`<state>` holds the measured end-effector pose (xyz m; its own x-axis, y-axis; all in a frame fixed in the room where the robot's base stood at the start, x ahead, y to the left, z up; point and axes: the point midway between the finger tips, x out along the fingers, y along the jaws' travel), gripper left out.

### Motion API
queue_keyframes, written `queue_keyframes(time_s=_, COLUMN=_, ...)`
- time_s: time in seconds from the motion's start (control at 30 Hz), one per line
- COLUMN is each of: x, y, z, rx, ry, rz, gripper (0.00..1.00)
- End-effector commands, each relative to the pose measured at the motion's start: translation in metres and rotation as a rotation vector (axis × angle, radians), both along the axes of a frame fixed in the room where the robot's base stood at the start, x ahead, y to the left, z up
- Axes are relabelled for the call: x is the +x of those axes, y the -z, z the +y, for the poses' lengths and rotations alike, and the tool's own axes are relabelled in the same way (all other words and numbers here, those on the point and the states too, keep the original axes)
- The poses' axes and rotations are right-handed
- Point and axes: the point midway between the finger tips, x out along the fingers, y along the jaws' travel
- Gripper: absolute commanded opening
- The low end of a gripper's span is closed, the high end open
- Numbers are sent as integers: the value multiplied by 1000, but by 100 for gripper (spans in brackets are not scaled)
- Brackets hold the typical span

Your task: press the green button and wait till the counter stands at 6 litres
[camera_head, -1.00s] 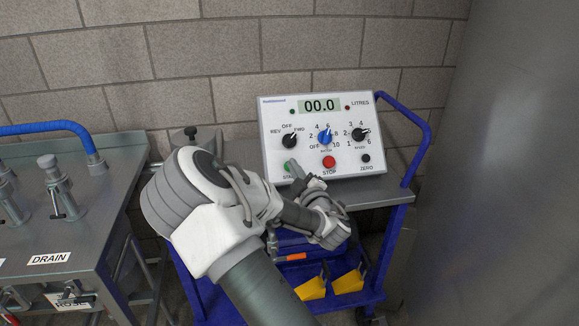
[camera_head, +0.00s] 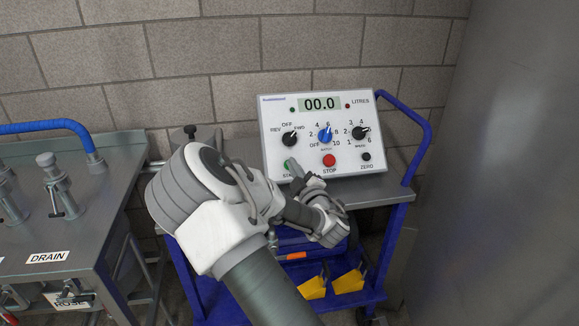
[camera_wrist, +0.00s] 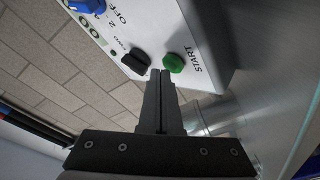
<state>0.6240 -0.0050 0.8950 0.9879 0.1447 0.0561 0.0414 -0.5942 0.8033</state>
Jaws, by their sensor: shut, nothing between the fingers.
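The white control box (camera_head: 275,120) stands on the trolley, and its counter display (camera_head: 319,104) reads 00.0. The green START button (camera_head: 289,166) is at its lower left, partly hidden by my gripper (camera_head: 295,166). In the wrist view my gripper (camera_wrist: 161,72) is shut and empty, its tips just beside the green button (camera_wrist: 173,62). I cannot tell if they touch it. The red STOP button (camera_head: 329,161) and black ZERO button (camera_head: 366,157) are to the right. The blue batch knob (camera_head: 325,136) points up near 6.
A black direction knob (camera_head: 290,139) sits above START, and a black speed knob (camera_head: 359,133) is at the right. The blue trolley (camera_head: 425,145) carries the box. A steel bench (camera_head: 110,185) marked DRAIN is at the left. A grey metal surface (camera_head: 500,160) closes the right.

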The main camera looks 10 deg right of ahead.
Motion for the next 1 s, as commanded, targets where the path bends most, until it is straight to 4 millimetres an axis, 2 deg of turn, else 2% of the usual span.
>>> queue_keyframes(time_s=1.0, x=6, y=6, z=-1, rx=-1, ry=1, rz=0, gripper=0)
